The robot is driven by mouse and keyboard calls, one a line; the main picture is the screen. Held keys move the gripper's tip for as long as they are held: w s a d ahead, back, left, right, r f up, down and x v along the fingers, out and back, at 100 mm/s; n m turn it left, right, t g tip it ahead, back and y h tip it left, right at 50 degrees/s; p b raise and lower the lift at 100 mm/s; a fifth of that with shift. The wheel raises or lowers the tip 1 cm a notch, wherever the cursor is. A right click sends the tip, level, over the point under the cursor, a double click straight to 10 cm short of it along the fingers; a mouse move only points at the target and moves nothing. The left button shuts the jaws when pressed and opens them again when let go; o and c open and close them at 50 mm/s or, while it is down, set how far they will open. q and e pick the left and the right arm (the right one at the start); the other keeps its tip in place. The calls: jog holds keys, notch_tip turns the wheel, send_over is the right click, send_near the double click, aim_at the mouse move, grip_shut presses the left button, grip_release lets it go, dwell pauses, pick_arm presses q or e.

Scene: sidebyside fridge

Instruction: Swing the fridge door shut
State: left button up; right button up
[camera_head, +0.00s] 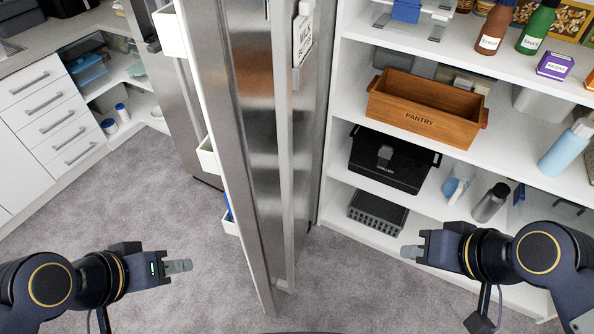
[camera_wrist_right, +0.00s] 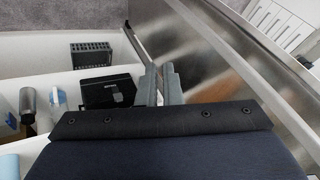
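The fridge door (camera_head: 255,130) stands swung open, seen nearly edge-on in the middle of the head view. Its white inner bins (camera_head: 207,155) face left, and its steel outer face with a long vertical handle (camera_head: 285,150) faces right. My left gripper (camera_head: 180,266) is left of the door, over the floor and apart from it; its finger gap is hidden. My right gripper (camera_head: 412,250) is right of the door and apart from it. In the right wrist view, its fingers (camera_wrist_right: 161,84) are slightly apart with nothing between them, and the steel door (camera_wrist_right: 215,60) lies to their right.
Open pantry shelves stand at the right, with a wooden pantry box (camera_head: 425,108), a black case (camera_head: 392,160) and a grey crate (camera_head: 377,214). White drawers (camera_head: 45,105) stand at the far left. The grey carpet (camera_head: 120,205) left of the door is clear.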

jog(key=shift+m+g+y, duration=0.4)
jog(key=shift+g+y, duration=0.2)
jog(key=shift+y, duration=0.3)
jog(key=w+b, duration=0.1)
jog(key=w, duration=0.1)
jog(key=w+a+b, duration=0.1)
jog(key=w, duration=0.1)
jog(key=w+a+r+b, duration=0.1)
jog(key=w, duration=0.1)
jog(key=shift+b, duration=0.3)
grip_shut()
jog(key=m+g+y+b, duration=0.1)
jog(key=y+b, duration=0.1)
jog(key=y, duration=0.1)
send_near(292, 188)
jog(key=f+x, duration=0.1)
jog(key=x, duration=0.4)
jog(key=shift+w+a+r, duration=0.15)
jog(key=shift+a+r, duration=0.05)
jog(key=shift+a, duration=0.15)
